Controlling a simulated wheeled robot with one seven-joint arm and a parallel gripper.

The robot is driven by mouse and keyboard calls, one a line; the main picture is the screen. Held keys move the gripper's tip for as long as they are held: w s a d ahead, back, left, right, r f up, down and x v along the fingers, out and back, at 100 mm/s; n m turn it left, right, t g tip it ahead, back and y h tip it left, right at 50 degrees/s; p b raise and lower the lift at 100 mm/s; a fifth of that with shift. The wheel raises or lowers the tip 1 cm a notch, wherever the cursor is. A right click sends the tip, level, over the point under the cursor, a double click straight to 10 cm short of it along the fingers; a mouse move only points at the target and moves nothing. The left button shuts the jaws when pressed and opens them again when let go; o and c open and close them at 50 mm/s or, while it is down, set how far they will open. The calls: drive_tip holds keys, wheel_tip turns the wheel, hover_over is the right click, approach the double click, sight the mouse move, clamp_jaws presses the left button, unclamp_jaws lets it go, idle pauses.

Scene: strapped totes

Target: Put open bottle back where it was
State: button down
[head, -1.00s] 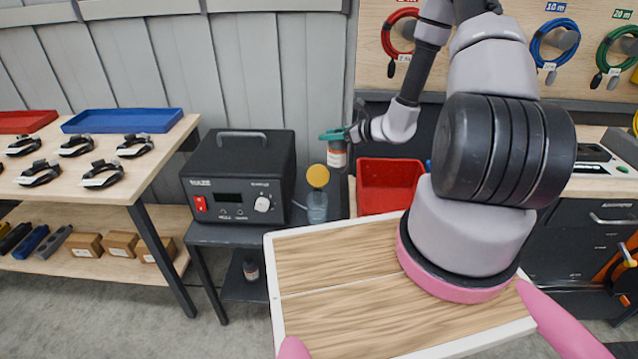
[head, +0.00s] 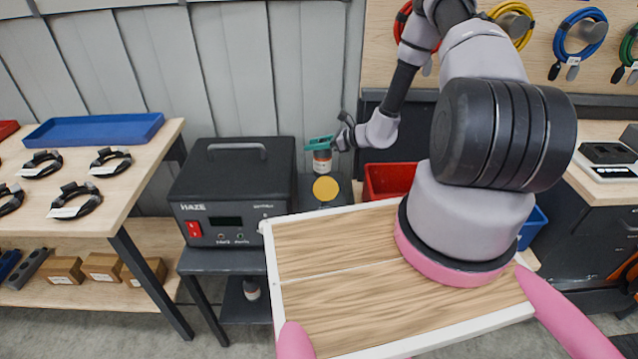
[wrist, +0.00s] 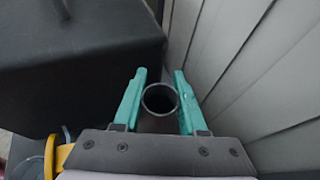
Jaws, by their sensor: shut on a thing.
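My gripper (head: 321,143) has teal fingers and is shut on a small open bottle (head: 322,161) with an orange-and-white label. The bottle hangs roughly upright just right of the black haze machine (head: 232,192), behind the yellow disc (head: 325,188). In the wrist view, the bottle's round open mouth (wrist: 160,99) sits between the two fingers (wrist: 158,105). Whether the bottle's base touches the dark stand (head: 207,261) is hidden. Another small dark bottle (head: 251,289) stands on the stand's lower shelf.
The haze machine's side is close on the gripper's left, and the grey panel wall (wrist: 245,60) is close on its right. The wooden tray (head: 272,262) hides part of the stand. A red bin (head: 388,180) is to the right. A workbench (head: 80,205) with cable coils is at left.

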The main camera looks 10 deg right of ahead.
sight(315, 167)
wheel_tip(315, 167, down, 10)
drive_tip(key=shift+w+r, duration=0.1)
drive_tip(key=shift+r, duration=0.1)
drive_tip(key=shift+f, duration=0.1)
idle(0.3)
drive_tip(key=shift+c, duration=2.3)
unclamp_jaws()
